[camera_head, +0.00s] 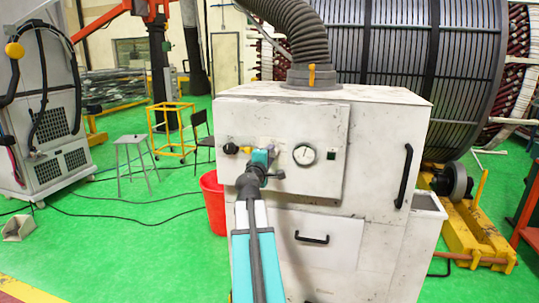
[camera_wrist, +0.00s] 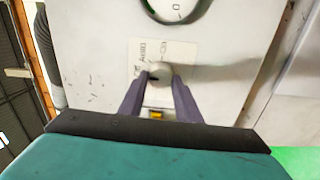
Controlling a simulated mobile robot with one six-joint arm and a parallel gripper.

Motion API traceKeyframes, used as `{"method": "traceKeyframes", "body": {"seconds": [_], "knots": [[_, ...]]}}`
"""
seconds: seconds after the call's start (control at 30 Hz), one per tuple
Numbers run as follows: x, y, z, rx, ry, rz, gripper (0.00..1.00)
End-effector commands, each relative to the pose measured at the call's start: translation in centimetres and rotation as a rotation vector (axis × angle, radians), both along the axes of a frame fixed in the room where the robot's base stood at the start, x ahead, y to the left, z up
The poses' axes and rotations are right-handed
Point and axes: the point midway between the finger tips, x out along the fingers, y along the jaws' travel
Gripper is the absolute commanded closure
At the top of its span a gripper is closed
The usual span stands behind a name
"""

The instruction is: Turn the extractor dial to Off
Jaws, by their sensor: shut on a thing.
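The extractor is a worn white cabinet (camera_head: 390,130) with a thick grey hose on top. The extractor dial (camera_wrist: 159,70) is a small grey round knob on a pale label plate (camera_wrist: 180,53) in the wrist view. The printed words are too small and turned to read surely. My gripper (camera_head: 273,147) is at the cabinet's front panel, left of the round gauge (camera_head: 304,154), and hides the dial in the head view. In the wrist view, its two purple fingers (camera_wrist: 159,82) are shut on the dial, one on each side. The dial's pointer setting cannot be told.
A black knob (camera_head: 231,148) sits left of my gripper, and a small yellow part (camera_wrist: 157,114) shows between the fingers. Black handles (camera_head: 404,176) stick out of the cabinet. A red bin (camera_head: 214,200) stands at its left. Green floor (camera_head: 130,245) lies open further left.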

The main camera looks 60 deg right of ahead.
Motion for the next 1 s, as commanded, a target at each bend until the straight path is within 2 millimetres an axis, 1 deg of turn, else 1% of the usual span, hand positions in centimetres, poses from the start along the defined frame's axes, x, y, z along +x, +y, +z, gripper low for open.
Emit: {"method": "traceKeyframes", "body": {"seconds": [0.2, 0.6, 0.63, 0.7, 0.73, 1.0], "knots": [[0.0, -0.01, 0.0, -0.017, 0.052, 0.0, 0.92], [0.01, -0.01, -0.04, -0.02, 0.061, 0.0, 0.92], [0.01, -0.01, -0.04, -0.02, 0.061, 0.0, 0.66], [0.01, -0.01, -0.04, -0.02, 0.06, 0.0, 0.54], [0.01, -0.01, -0.04, -0.02, 0.06, 0.0, 0.51], [0.01, 0.01, -0.04, -0.018, 0.058, 0.0, 0.51]]}}
